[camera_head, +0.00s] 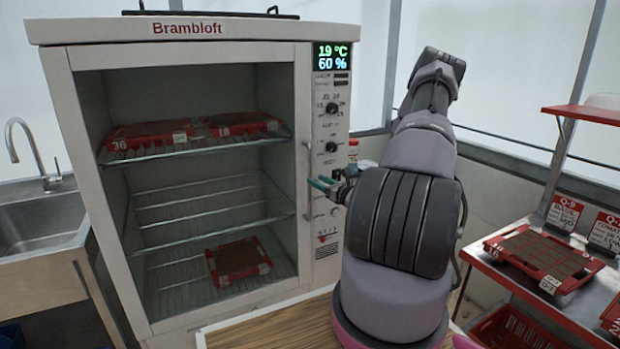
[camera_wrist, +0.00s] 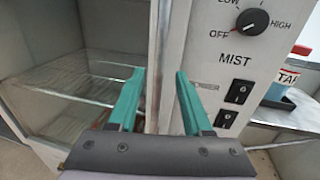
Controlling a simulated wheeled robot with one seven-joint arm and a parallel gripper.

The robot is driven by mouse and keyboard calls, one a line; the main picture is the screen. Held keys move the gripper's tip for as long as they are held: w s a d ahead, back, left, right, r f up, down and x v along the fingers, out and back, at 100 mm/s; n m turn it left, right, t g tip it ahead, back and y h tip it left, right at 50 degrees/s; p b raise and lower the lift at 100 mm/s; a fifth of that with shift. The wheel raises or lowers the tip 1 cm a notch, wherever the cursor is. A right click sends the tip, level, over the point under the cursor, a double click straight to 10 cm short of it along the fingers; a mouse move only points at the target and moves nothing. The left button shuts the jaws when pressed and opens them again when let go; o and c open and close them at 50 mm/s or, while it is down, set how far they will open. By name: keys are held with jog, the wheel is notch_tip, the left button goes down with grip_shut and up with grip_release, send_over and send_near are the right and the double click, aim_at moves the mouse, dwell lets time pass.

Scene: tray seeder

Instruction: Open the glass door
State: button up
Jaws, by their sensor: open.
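The glass door (camera_head: 72,175) forms the front of the white Brambloft cabinet. Its pale frame sits flush against the cabinet and looks shut. Red trays and wire shelves show through the glass. My gripper (camera_head: 321,184) is at the door's right edge, about halfway up, beside the control panel. In the wrist view my gripper (camera_wrist: 158,74) has its two teal fingers open and apart. A pale vertical bar, which looks like the door handle (camera_wrist: 154,60), stands between them. I cannot tell whether the fingers touch it.
The control panel (camera_head: 331,165) with knobs and switches is just right of the door. A sink (camera_head: 40,220) stands at the left. A wooden surface (camera_head: 290,330) lies below the cabinet front. A rack with a red tray (camera_head: 540,258) stands at the right.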

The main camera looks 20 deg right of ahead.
jog(key=shift+x, duration=2.6)
grip_shut()
